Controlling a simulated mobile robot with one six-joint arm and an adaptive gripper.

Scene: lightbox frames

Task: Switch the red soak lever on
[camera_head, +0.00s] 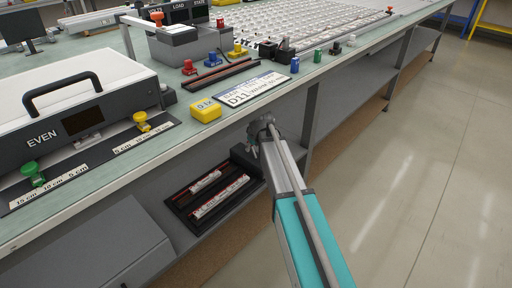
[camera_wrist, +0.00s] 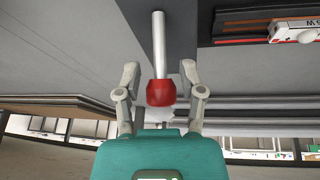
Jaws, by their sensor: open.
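The red lever knob (camera_wrist: 161,93) shows in the wrist view at the end of a straight metal rod (camera_wrist: 158,40), which runs up to a dark grey housing. My gripper (camera_wrist: 161,76) is open, with one finger on each side of the rod and knob. Gaps show between the fingers and the knob. In the head view my gripper (camera_head: 262,138) is at the bench's front edge, above a black tray (camera_head: 180,204). The red lever cannot be made out there.
The black tray holds white strips (camera_head: 220,196) on a lower level. On the bench (camera_head: 120,154) stand a yellow block (camera_head: 205,110), a D11 sign (camera_head: 262,91) and a grey EVEN box (camera_head: 110,110) with green and yellow knobs in front. The floor (camera_head: 400,200) at right is clear.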

